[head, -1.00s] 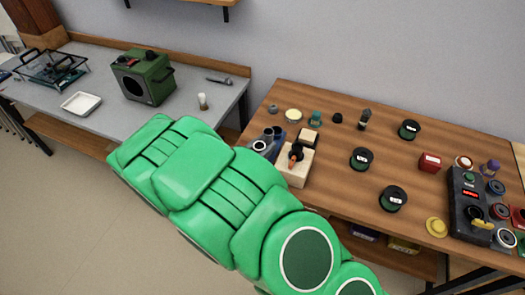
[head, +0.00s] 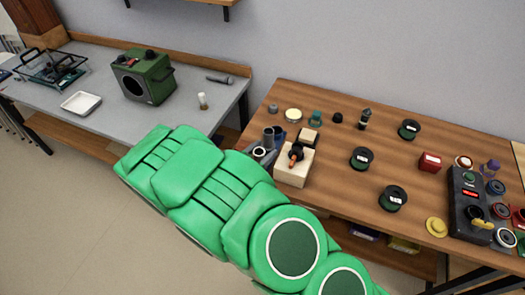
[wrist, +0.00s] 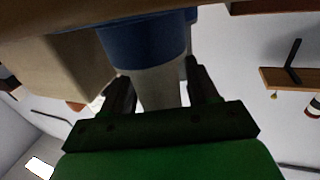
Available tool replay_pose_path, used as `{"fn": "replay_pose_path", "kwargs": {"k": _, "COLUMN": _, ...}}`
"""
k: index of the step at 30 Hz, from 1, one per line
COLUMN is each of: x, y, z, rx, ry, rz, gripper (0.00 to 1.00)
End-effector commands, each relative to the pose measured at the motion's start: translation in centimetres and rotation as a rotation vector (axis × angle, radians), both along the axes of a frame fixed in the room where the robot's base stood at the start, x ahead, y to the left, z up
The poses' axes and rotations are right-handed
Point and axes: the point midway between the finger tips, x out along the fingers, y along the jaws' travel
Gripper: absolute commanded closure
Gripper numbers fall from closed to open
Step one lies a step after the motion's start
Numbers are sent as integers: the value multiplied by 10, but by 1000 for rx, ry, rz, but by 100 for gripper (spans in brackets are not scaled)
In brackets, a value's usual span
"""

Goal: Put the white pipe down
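In the wrist view, a pale, whitish pipe (wrist: 163,88) stands between the two fingers of my gripper (wrist: 160,82). The fingertips lie against its sides, so my gripper looks shut on it. The pipe's far end meets a wide blue round part (wrist: 145,40); I cannot tell whether it is inserted or only in front of it. In the head view, my green arm hides the gripper and most of the pipe. A pale ring-like end (head: 258,152) shows just past the arm, beside a dark grey cylinder (head: 268,137) at the wooden table's left end.
A light wooden block (head: 293,172) with an orange-and-black item stands right of the pale ring. The wooden table (head: 325,165) carries dark spools, a red box (head: 430,162) and a black control box (head: 469,205). A grey table (head: 125,118) stands left, with a white tray (head: 81,103).

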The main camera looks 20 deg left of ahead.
Motion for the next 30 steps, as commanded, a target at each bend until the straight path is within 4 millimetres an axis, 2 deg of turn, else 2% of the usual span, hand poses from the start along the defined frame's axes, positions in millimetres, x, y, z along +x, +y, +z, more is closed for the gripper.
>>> {"fn": "replay_pose_path", "kwargs": {"k": 19, "x": 0, "y": 0, "z": 1, "rx": -1, "ry": -2, "rz": 0, "gripper": 33}}
{"fn": "replay_pose_path", "kwargs": {"k": 30, "x": -27, "y": 7, "z": 1, "rx": -1, "ry": 0, "rz": 0, "gripper": 33}}
